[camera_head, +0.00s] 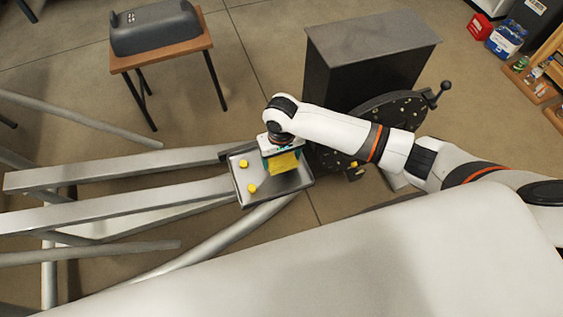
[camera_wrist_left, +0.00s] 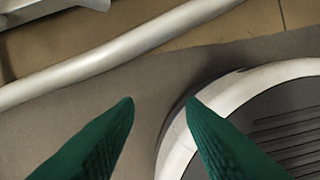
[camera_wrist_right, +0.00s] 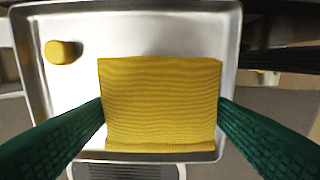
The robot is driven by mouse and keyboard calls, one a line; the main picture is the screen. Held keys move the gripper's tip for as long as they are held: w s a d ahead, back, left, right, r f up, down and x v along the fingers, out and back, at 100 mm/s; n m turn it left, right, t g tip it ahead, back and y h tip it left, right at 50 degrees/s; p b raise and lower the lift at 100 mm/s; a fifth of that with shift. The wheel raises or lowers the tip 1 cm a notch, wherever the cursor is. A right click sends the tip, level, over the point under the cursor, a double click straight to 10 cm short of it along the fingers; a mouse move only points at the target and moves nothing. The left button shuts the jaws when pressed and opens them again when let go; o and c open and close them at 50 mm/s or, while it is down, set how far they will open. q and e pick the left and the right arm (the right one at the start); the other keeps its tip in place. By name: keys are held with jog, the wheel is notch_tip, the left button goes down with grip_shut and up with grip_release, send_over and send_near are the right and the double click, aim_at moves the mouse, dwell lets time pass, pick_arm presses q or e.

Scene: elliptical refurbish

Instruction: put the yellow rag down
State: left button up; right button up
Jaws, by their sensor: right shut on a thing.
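The yellow rag (camera_head: 285,164) is a folded ribbed cloth at my right gripper (camera_head: 281,157), over the metal tray (camera_head: 247,202). In the right wrist view the rag (camera_wrist_right: 160,100) spans between the two green fingers of my right gripper (camera_wrist_right: 161,104), which touch its left and right sides. The tray (camera_wrist_right: 90,22) lies behind it; I cannot tell whether the rag touches the tray. My left gripper (camera_wrist_left: 160,102) shows only in the left wrist view, its green fingers apart with nothing between them.
Two small yellow pieces, one at the upper left (camera_head: 243,163) and one lower (camera_head: 252,188), sit on the tray's left part. Metal beams (camera_head: 130,182) run left of it. A dark cabinet (camera_head: 365,55) and a round black disc (camera_head: 380,125) stand right of it.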

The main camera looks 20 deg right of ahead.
aim_at(282, 159)
notch_tip(282, 159, down, 3)
jog(key=shift+r, duration=0.2)
jog(key=shift+f, duration=0.1)
pick_arm(q)
jog(key=shift+w+d+r, duration=0.1)
jog(key=shift+w+r, duration=0.3)
jog(key=shift+r, duration=0.2)
jog(key=shift+w+r, duration=0.35)
jog(key=shift+r, duration=0.25)
jog(key=shift+f, duration=0.1)
pick_arm(e)
jog(key=shift+f, duration=0.15)
jog(key=o, duration=1)
jog(key=shift+c, duration=0.2)
pick_arm(q)
jog(key=shift+s, duration=0.1)
jog(key=s+a+f+p, duration=0.1)
jog(key=s+f+p, duration=0.1)
jog(key=s+f, duration=0.5)
jog(key=shift+f+p, duration=0.25)
jog(key=shift+p, duration=0.15)
pick_arm(e)
notch_tip(282, 159, up, 12)
jog(key=shift+r, duration=0.2)
